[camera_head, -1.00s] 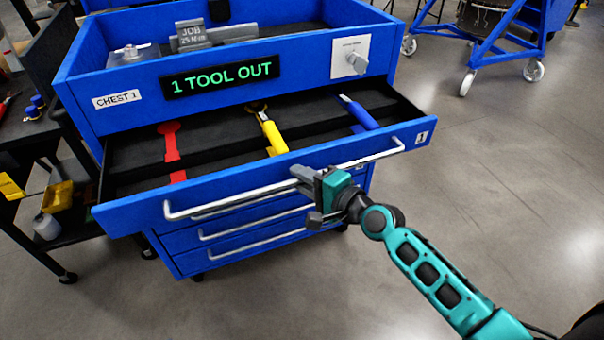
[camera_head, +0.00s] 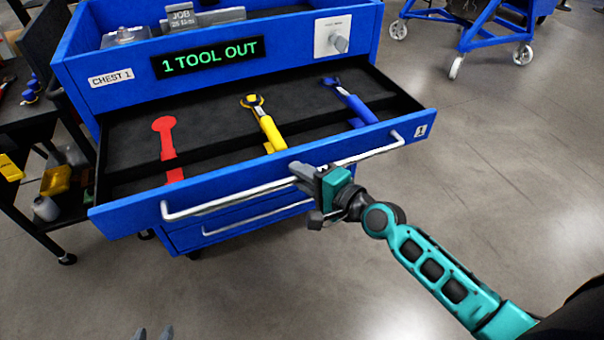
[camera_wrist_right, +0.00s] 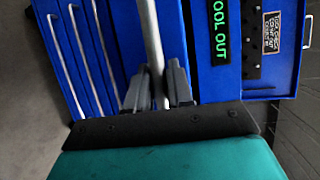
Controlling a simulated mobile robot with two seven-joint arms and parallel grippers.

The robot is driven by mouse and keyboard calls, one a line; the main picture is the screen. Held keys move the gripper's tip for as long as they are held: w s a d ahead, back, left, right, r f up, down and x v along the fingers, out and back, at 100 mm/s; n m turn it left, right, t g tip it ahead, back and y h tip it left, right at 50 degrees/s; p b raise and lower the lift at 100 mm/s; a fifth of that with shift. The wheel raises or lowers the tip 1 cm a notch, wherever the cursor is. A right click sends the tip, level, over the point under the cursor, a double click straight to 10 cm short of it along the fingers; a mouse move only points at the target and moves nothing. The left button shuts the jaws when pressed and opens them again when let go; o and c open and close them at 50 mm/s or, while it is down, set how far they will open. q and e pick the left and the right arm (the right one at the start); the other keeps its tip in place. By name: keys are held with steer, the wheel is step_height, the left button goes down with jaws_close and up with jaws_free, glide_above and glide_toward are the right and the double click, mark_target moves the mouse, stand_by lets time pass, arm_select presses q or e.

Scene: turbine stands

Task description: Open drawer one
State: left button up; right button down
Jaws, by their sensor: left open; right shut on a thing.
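Drawer one (camera_head: 240,178), the blue top drawer labelled 1, is pulled out of the chest in the head view. A red silhouette (camera_head: 164,140), a yellow-handled tool (camera_head: 267,124) and a blue-handled tool (camera_head: 356,107) show in its dark lining. My right gripper (camera_head: 304,174) is shut on the drawer's long silver handle (camera_head: 230,202), near its middle. In the right wrist view, both fingers (camera_wrist_right: 158,90) close around the handle bar (camera_wrist_right: 151,40). The fingertips of my left gripper (camera_head: 152,334) show apart at the bottom edge, empty and away from the chest.
The blue chest (camera_head: 110,65) has a "1 TOOL OUT" display (camera_head: 208,57) and a panel with a knob (camera_head: 333,37). A lower drawer handle (camera_head: 255,218) shows below. A black side cart (camera_head: 35,135) stands at left, a blue wheeled stand (camera_head: 470,20) behind right. Floor at right is clear.

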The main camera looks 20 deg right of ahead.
steer(key=c, duration=1.1)
jaws_free()
steer(key=b+v, duration=0.1)
steer(key=v, duration=1.2)
steer(key=shift+r, duration=0.1)
steer(key=shift+w, duration=0.1)
